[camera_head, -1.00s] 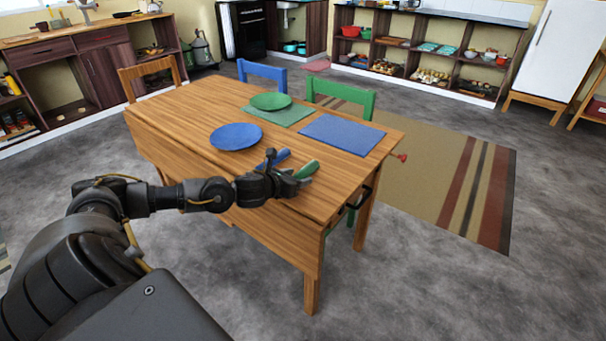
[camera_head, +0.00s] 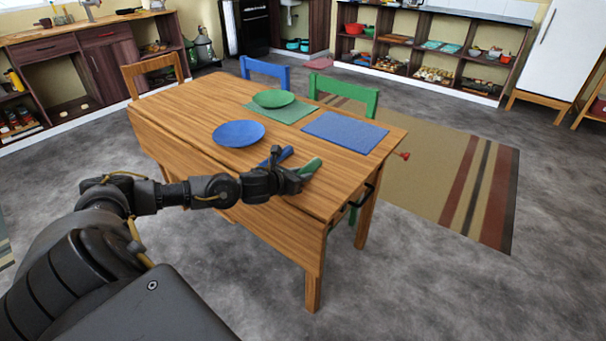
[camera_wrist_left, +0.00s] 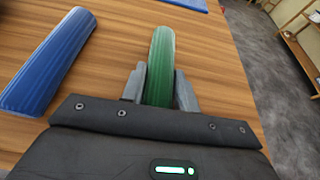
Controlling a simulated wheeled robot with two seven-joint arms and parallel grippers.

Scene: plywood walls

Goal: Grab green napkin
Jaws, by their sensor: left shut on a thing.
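The green napkin is a rolled cylinder (camera_head: 310,167) near the front edge of the wooden table (camera_head: 190,125). In the left wrist view the green napkin (camera_wrist_left: 161,60) lies between the two fingers of my left gripper (camera_wrist_left: 160,85), which are shut on its near end. In the head view my left gripper (camera_head: 292,177) is at the table's near side, its wrist hiding part of the roll. A rolled blue napkin (camera_head: 284,154) lies beside it, to the left in the left wrist view (camera_wrist_left: 50,62), apart from the fingers. My right gripper is not in view.
A blue plate (camera_head: 238,133) and a blue placemat (camera_head: 345,132) lie on the table beyond the napkins. A green plate (camera_head: 273,98) sits on a green placemat (camera_head: 292,113). Blue (camera_head: 264,71) and green (camera_head: 345,92) chairs stand at the far side.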

